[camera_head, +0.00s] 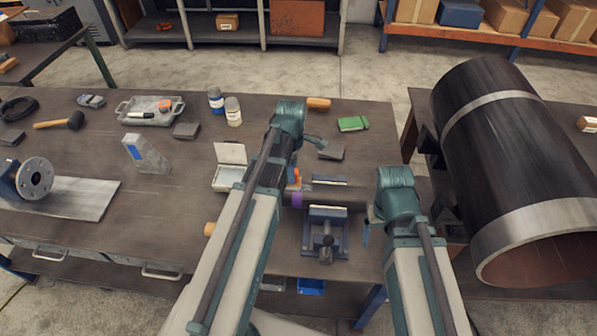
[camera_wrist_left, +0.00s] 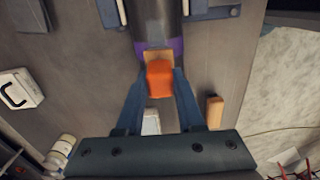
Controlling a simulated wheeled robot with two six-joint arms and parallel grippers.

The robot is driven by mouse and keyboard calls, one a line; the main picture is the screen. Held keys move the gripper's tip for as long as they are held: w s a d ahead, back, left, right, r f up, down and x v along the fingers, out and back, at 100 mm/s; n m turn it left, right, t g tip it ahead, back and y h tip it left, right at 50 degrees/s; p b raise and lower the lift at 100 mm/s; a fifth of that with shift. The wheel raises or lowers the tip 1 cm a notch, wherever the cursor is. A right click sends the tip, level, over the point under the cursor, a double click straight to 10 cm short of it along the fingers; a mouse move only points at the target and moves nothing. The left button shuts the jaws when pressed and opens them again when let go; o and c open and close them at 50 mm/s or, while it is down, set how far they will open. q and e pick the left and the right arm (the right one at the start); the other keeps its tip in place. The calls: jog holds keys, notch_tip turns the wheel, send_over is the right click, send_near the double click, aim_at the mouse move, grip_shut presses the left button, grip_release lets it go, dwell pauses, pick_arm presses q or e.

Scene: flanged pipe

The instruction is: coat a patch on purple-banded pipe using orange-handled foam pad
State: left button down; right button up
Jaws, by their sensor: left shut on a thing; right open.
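The purple-banded pipe (camera_head: 345,193) lies horizontally in a blue vise (camera_head: 326,228) near the bench's right end. Its purple band (camera_head: 297,199) is at the pipe's left end and also shows in the left wrist view (camera_wrist_left: 141,46). My left gripper (camera_wrist_left: 162,78) is shut on the orange handle of the foam pad (camera_wrist_left: 159,80). The pad's tan foam overlaps the band in the wrist view; I cannot tell whether they touch. In the head view my left arm hides most of that gripper, with some orange showing. My right gripper (camera_head: 366,236) is open and empty, right of the pipe.
An open white case (camera_head: 229,177) stands left of my left arm. A grey block (camera_head: 146,154), a tray (camera_head: 150,112), bottles (camera_head: 216,101) and a green box (camera_head: 353,124) stand on the bench. A large black pipe (camera_head: 510,140) rises at the right.

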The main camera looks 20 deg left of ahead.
pick_arm(q)
jog(key=shift+s+a, duration=0.2)
jog(key=shift+a, duration=0.75)
jog(key=shift+r, duration=0.1)
notch_tip(320, 180, up, 6)
jog(key=p, duration=0.6)
notch_tip(320, 180, up, 3)
jog(key=p, duration=0.3)
dwell(0.3)
